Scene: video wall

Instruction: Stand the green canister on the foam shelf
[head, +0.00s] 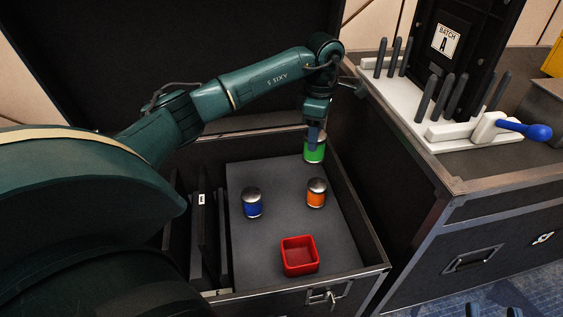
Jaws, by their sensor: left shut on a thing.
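The green canister (314,152) is upright at the far end of the open case. My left gripper (314,138) points down from above and is shut on its top. The grey foam shelf (270,228) lies inside the case. The canister's base shows against the shelf's far edge; I cannot tell whether it touches the foam. Two dark tips at the bottom right edge look like my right gripper (493,311), set apart with nothing between them. Most of it is cut off.
A blue canister (252,203), an orange canister (316,194) and a red open box (299,256) stand on the foam. Dark upright panels (209,235) are at its left. A cabinet (480,220) with a white rack and blue-handled lever stands right. The foam's front left is clear.

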